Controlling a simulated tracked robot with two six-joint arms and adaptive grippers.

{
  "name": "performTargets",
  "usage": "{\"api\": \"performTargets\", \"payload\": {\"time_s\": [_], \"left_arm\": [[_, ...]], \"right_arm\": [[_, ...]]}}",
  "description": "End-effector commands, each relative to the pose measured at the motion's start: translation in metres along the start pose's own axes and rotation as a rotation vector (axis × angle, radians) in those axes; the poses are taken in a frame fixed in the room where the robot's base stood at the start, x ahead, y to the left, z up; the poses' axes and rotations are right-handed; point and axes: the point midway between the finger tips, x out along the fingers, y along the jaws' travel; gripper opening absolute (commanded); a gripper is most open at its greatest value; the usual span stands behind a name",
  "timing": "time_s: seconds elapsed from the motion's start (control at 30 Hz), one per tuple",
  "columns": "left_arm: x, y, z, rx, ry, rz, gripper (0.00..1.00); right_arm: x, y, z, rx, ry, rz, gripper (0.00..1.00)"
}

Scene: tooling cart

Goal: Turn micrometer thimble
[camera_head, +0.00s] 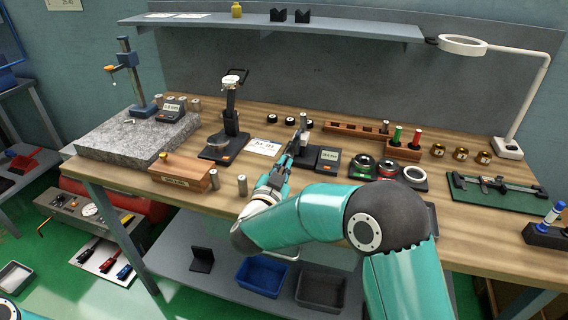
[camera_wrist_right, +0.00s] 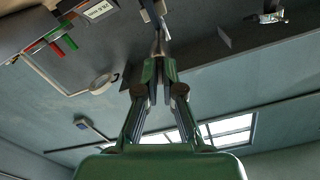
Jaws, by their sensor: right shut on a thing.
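The micrometer (camera_head: 307,156) stands on the wooden bench, right of a white printed card, with a small digital display (camera_head: 329,157) beside it. My right gripper (camera_head: 297,143) reaches it from the front. Its fingers are shut at the micrometer's upright grey part, which I take to be the thimble (camera_head: 303,121); the fingers hide much of it. In the right wrist view my gripper (camera_wrist_right: 160,52) has its fingers close together around a slim metal part (camera_wrist_right: 157,18) at the top, and the display (camera_wrist_right: 99,10) shows upside down. My left gripper is not in view.
A black gauge stand (camera_head: 231,110) stands left of the gripper, and a wooden box (camera_head: 184,173) lies further left. A wooden rack (camera_head: 343,129) with plug gauges is behind. A grey shelf (camera_head: 340,29) overhangs the back.

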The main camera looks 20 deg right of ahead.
Motion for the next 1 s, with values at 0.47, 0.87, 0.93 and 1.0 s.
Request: {"api": "performTargets", "payload": {"time_s": [0.47, 0.87, 0.93, 1.0], "left_arm": [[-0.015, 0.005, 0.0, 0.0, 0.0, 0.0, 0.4], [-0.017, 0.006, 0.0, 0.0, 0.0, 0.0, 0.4], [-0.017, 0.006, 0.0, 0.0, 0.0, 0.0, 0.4], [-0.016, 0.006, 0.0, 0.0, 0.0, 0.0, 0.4]], "right_arm": [[-0.002, 0.002, 0.006, -0.333, -0.014, 0.0, 0.0], [-0.002, 0.002, 0.007, -0.395, -0.015, -0.001, 0.0], [-0.002, 0.002, 0.007, -0.395, -0.015, -0.001, 0.0], [-0.002, 0.002, 0.007, -0.395, -0.016, -0.001, 0.0]]}}
